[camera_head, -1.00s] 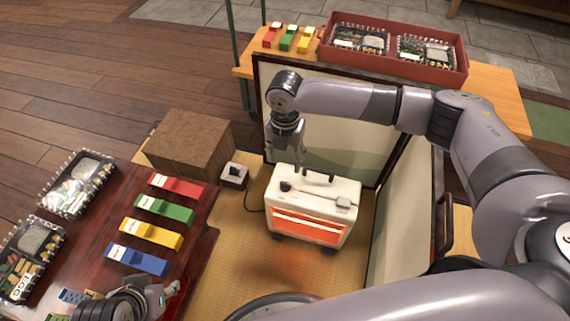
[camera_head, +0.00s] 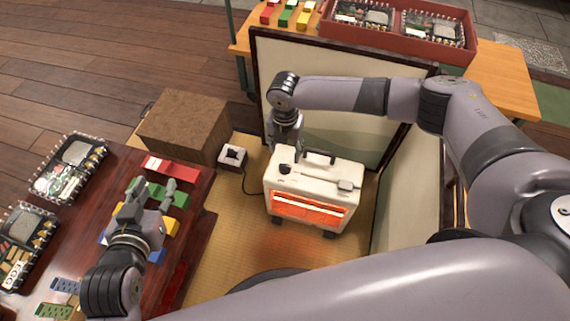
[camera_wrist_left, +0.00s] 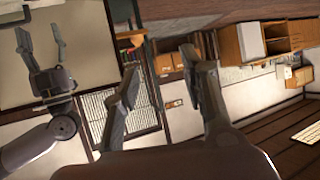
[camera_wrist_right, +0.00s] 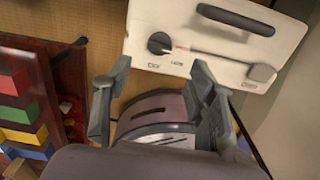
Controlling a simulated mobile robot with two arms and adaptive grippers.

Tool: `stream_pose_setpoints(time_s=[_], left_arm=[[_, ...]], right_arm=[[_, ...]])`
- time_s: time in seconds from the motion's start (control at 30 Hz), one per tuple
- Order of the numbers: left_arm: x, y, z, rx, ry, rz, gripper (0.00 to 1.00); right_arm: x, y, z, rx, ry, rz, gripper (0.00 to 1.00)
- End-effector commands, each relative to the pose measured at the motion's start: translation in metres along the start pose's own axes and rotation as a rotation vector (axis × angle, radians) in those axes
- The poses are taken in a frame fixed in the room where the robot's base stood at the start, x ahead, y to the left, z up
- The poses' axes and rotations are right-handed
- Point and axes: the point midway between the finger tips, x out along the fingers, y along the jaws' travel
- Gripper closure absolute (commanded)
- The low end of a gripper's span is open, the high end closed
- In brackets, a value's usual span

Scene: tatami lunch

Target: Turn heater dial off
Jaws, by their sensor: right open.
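The white heater (camera_head: 318,182) stands on the tatami with its front glowing orange. Its dark round dial (camera_wrist_right: 160,43) sits on the top panel beside small printed labels and a red mark; it also shows in the head view (camera_head: 285,168). Which label the dial points to is too small to tell. My right gripper (camera_wrist_right: 158,78) is open and empty, its fingers apart near the dial's edge of the heater; contact is not visible. My left gripper (camera_head: 153,190) is open and empty above the low table; it also shows in the left wrist view (camera_wrist_left: 160,72).
A folding screen (camera_head: 340,105) stands behind and right of the heater. A brown box (camera_head: 185,125) and a small socket box (camera_head: 232,156) with a cord are to its left. The low dark table (camera_head: 185,265) holds coloured blocks and lunch boxes.

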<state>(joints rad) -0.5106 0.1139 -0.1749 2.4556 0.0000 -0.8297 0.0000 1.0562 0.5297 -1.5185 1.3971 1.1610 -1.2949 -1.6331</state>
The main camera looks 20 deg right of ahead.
Motion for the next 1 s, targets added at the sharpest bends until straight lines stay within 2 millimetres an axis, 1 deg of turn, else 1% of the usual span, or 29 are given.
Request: stream_pose_setpoints(time_s=[0.03, 0.23, 0.4, 0.5, 0.7, 0.83, 1.0], left_arm=[[0.003, 0.002, -0.009, 0.000, 0.055, 0.004, 0.60], [0.003, 0.007, -0.052, -0.001, 0.280, 0.016, 0.60], [-0.006, 0.012, -0.085, -0.003, 0.462, 0.028, 0.60], [-0.013, 0.014, -0.101, -0.005, 0.552, 0.033, 0.60], [-0.023, 0.016, -0.119, -0.008, 0.662, 0.039, 0.60], [-0.026, 0.017, -0.123, -0.008, 0.687, 0.040, 0.60], [-0.027, 0.017, -0.124, -0.009, 0.690, 0.040, 0.60]], right_arm=[[0.010, 0.000, 0.000, 0.000, 0.001, -0.002, 0.48], [0.037, 0.000, 0.000, 0.000, 0.000, 0.000, 0.48], [0.058, 0.000, 0.000, 0.000, 0.000, 0.000, 0.48], [0.067, 0.000, 0.000, 0.000, 0.001, -0.001, 0.48], [0.078, 0.000, 0.000, 0.000, 0.000, -0.001, 0.48], [0.080, 0.000, 0.000, 0.000, 0.000, 0.000, 0.48], [0.080, 0.000, 0.000, 0.000, 0.000, 0.000, 0.48]])
